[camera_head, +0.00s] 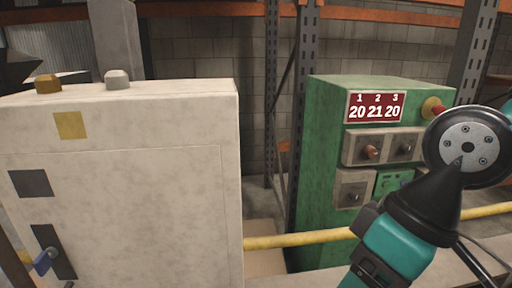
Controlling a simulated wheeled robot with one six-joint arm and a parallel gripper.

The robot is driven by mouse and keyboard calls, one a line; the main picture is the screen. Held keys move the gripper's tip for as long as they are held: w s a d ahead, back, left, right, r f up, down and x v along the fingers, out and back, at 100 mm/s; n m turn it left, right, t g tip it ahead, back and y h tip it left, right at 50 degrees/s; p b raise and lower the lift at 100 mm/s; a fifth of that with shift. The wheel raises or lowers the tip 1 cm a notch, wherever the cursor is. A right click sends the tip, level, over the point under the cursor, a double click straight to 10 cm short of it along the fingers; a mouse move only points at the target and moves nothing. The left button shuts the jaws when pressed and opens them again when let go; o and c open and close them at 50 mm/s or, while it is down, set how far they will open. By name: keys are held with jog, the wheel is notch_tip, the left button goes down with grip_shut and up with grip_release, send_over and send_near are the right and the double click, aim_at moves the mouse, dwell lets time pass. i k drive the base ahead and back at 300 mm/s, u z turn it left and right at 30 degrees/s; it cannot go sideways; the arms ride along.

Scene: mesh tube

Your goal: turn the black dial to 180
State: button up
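A green control box (322,165) stands right of centre, with a red display (375,107) reading 20, 21, 20 under 1, 2, 3. A grey plate below it carries a copper-coloured knob (371,152) and a dark knob (407,149). Another dark knob (353,197) sits on a smaller plate lower left. Which of the dark knobs is the black dial, and its angle, I cannot tell. My teal and black arm crosses in front of the box's right side and hides part of it. My gripper's fingers do not show.
A red knob (432,108) is at the green box's upper right. A yellow pipe (300,239) runs across low. Rack posts (272,90) and a block wall stand behind.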

aim_at(405, 149)
jog(key=z, duration=0.75)
